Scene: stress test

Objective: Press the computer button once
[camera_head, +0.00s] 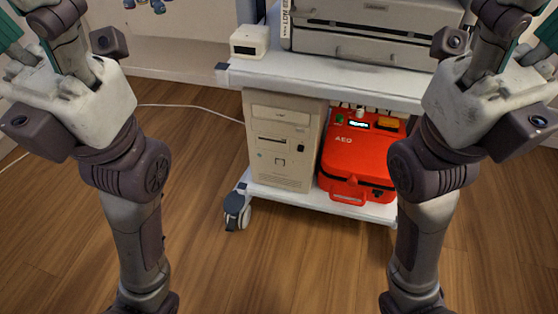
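The beige computer tower (290,174) stands upright on the lower shelf of a white cart, at the middle of the head view. Its front faces me, with a drive slot, a small dark square part (300,147) on the right and a small outlined square (280,161) lower down. I cannot tell which of these is the button. My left gripper (40,55) is at the upper left and my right gripper (520,55) at the upper right. Both are well apart from the computer. Their fingertips are partly cut off by the frame, so their opening is unclear.
A red AED case (352,160) stands close to the computer's right. The cart's upper shelf (330,80) overhangs both and bears a small white box (250,41) and a large grey device (375,35). A caster (237,208) sits at the lower left. The wooden floor in front is clear.

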